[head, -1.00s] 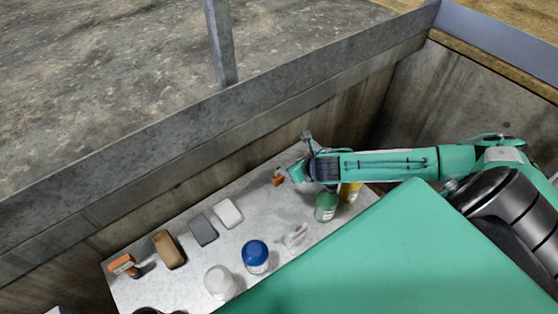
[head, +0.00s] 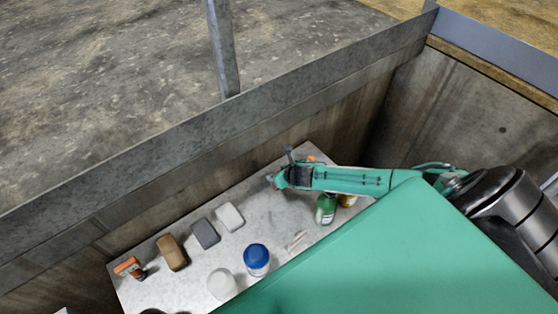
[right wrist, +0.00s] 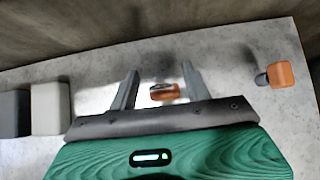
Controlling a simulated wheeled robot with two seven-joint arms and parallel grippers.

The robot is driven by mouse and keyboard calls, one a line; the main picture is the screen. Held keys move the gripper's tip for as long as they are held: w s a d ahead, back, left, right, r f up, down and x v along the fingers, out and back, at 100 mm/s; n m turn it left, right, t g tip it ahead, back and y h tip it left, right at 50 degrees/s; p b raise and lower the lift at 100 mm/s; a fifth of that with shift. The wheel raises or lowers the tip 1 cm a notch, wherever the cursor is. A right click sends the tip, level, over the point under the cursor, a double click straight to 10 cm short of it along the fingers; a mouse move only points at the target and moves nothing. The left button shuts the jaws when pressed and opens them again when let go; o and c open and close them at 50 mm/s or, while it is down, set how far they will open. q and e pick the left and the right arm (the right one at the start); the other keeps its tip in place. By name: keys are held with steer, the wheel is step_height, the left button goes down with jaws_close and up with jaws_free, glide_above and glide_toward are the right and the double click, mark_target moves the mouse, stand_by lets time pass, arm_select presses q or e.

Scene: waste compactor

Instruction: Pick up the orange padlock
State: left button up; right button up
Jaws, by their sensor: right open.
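A small orange thing with a silvery edge, seemingly the orange padlock (right wrist: 164,93), lies on the grey table in the right wrist view. It appears between the spread fingers of my right gripper (right wrist: 160,74), and I cannot tell how far below them it is. In the head view my right gripper (head: 273,181) is over the table's back part and hides this thing. A second orange block with a dark grey knob (right wrist: 283,75) lies to the right, outside the fingers. It shows just behind my arm in the head view (head: 311,158). My left gripper is not in view.
On the table (head: 262,215) are a white block (head: 229,216), a grey block (head: 205,233), a brown block (head: 172,252), an orange-and-black item (head: 130,267), a blue-lidded jar (head: 256,259), a white cup (head: 221,283) and a green bottle (head: 326,208). A wall (head: 180,190) rises behind.

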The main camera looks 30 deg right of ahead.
steer(key=shift+w+f, duration=0.5)
jaws_close()
steer(key=shift+r, duration=0.15)
